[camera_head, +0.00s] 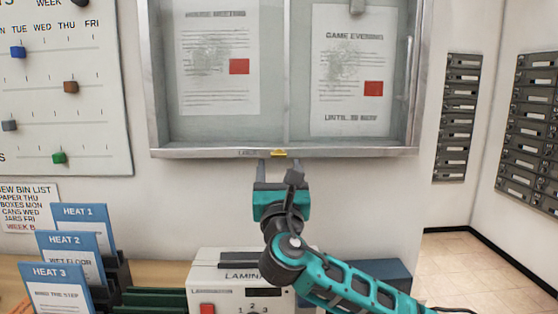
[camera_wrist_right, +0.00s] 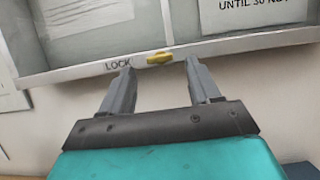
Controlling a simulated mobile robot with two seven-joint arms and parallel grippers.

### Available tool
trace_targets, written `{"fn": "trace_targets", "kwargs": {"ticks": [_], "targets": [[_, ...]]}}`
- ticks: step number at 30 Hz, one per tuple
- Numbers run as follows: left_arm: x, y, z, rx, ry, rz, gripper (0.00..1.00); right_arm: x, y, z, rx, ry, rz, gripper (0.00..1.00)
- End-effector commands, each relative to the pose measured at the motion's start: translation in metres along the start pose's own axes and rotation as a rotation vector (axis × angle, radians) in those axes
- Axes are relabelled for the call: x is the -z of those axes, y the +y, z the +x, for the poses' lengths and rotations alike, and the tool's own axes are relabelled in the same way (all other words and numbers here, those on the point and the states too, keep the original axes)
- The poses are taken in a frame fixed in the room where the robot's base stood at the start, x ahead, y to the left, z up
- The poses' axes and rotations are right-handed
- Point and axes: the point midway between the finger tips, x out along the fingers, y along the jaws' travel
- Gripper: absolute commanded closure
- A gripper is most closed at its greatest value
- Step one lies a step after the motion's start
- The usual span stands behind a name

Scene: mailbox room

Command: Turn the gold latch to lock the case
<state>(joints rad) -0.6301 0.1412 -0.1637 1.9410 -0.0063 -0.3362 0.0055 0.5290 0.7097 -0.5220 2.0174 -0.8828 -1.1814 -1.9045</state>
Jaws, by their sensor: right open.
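The case (camera_head: 285,153) is a glass-fronted notice case with a metal frame, mounted on the wall. The gold latch (camera_head: 278,152) sits on the middle of its bottom rail. In the right wrist view the latch (camera_wrist_right: 159,58) lies roughly horizontal, just right of the word LOCK. My right gripper (camera_head: 279,164) is open and empty, just below the bottom rail, its fingers pointing up toward the latch. In the right wrist view the latch appears between and beyond the two fingertips (camera_wrist_right: 158,66), apart from both. My left gripper is not in view.
A laminator (camera_head: 225,275) stands on the counter below my right arm. Blue HEAT cards (camera_head: 75,240) in dark holders stand at the left. A board with coloured sliders (camera_head: 60,100) hangs on the left wall. Grey mailboxes (camera_head: 457,118) line the right. The wall below the case is clear.

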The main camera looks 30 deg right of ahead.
Motion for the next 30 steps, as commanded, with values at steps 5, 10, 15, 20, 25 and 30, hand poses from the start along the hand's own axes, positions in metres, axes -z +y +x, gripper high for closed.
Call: {"fn": "trace_targets", "kwargs": {"ticks": [5,10,15,20,25,30], "targets": [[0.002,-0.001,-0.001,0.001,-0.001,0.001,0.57,-0.001,0.000,0.023,0.002,-0.001,-0.001,0.38],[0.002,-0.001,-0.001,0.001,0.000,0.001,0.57,0.000,0.000,0.030,0.001,0.000,0.000,0.38],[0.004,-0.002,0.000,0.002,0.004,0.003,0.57,0.000,0.000,0.031,0.000,0.000,0.000,0.38],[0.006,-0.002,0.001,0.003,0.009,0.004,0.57,0.000,0.000,0.031,0.000,0.000,0.000,0.47],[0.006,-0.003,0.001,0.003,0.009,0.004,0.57,0.000,0.000,0.030,0.000,0.000,0.000,0.63],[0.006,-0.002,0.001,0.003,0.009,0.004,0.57,0.000,0.000,0.030,0.000,0.001,0.000,0.79]]}}
